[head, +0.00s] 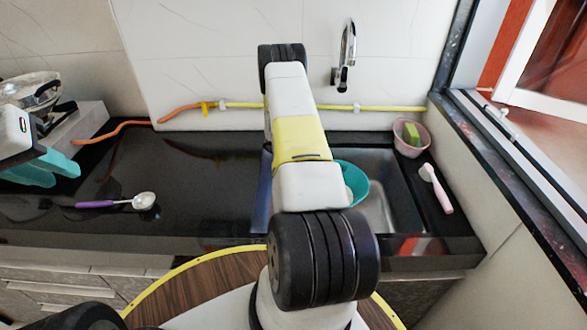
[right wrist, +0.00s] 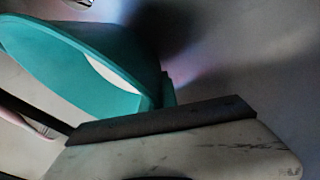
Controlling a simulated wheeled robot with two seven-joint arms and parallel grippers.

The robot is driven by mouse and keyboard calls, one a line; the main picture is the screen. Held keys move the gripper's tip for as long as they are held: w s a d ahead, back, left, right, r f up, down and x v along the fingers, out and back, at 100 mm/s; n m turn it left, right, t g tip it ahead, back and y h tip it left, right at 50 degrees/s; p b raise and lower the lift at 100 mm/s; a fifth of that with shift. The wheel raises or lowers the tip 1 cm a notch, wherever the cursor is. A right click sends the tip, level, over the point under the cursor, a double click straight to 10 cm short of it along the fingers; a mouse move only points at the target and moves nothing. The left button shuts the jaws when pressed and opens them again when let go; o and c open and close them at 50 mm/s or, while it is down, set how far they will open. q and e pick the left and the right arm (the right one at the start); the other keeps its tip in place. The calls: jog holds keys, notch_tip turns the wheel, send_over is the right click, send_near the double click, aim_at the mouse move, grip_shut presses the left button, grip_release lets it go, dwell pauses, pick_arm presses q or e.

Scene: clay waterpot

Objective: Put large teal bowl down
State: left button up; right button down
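The large teal bowl (head: 356,182) shows in the head view at the sink, partly hidden behind my right arm. In the right wrist view the teal bowl (right wrist: 75,62) is close up, tilted in the picture, with its wall by the dark pad of my right gripper (right wrist: 160,122). I see one finger there; the other is not clear, so I cannot tell whether the grip is closed on the bowl. In the head view the right fingers are hidden behind the arm. My left gripper (head: 18,140) is at the left edge, above a teal object (head: 42,168); its fingers are not clear.
A purple-handled spoon (head: 118,202) lies on the dark counter (head: 170,180), which is mostly clear. A pink bowl (head: 412,138) holding a green sponge (head: 411,133) and a pink brush (head: 436,188) are right of the sink (head: 400,180). A faucet (head: 346,55) is behind.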

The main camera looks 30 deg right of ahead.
jog(key=shift+f, duration=1.65)
jog(key=shift+f, duration=0.15)
jog(key=c, duration=1.7)
grip_release()
